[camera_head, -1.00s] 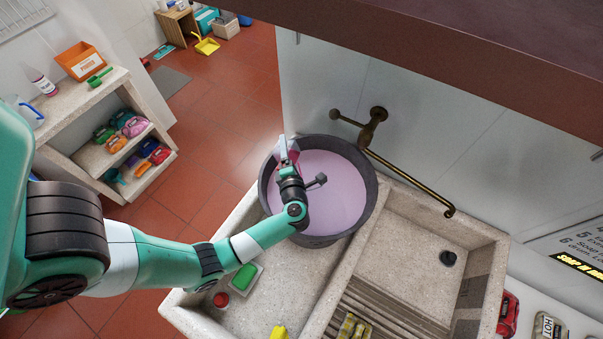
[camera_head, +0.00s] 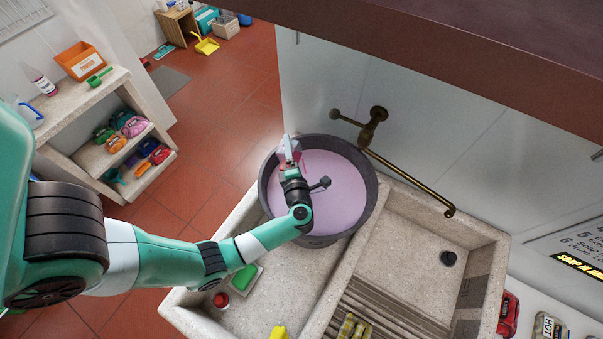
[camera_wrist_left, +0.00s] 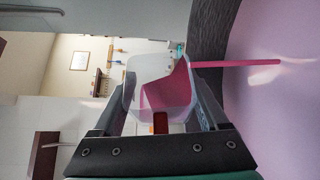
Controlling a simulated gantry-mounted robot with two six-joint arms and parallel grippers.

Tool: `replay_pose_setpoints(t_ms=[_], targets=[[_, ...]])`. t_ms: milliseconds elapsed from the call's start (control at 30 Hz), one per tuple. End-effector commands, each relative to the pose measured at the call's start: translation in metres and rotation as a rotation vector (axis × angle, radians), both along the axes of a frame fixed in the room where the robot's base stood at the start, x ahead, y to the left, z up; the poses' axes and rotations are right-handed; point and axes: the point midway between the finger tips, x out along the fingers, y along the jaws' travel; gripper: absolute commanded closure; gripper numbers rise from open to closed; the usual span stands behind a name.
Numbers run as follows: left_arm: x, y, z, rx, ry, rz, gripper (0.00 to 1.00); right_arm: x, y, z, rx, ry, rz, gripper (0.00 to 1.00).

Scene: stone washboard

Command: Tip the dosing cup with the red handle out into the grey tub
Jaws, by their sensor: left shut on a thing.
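The grey tub (camera_head: 373,200) stands at the back of the stone sink, holding pale pink-purple liquid. My left gripper (camera_head: 289,152) is over the tub's left back part, shut on the dosing cup. In the left wrist view the dosing cup (camera_wrist_left: 133,90) is clear, with pink liquid lying along one side. Its red handle (camera_wrist_left: 160,122) is between my left gripper's fingers (camera_wrist_left: 160,105). The cup is tilted, and a thin pink stream runs from its lip to the tub's liquid. In the head view the gripper mostly hides the cup. My right gripper is not in view.
A brass tap (camera_head: 410,178) reaches out from the wall right of the tub. A green block (camera_head: 244,277) and a red round thing (camera_head: 221,299) lie at the left basin. Shelves (camera_head: 100,155) stand left.

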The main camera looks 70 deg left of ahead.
Motion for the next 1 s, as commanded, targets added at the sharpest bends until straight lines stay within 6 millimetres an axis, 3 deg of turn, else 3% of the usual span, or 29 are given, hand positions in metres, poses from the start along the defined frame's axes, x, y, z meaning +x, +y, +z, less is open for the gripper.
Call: replay_pose_setpoints(t_ms=[1000], targets=[[0.0055,-0.0046,0.0037,0.073,0.086,0.0,0.84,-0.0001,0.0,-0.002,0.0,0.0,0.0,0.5]])
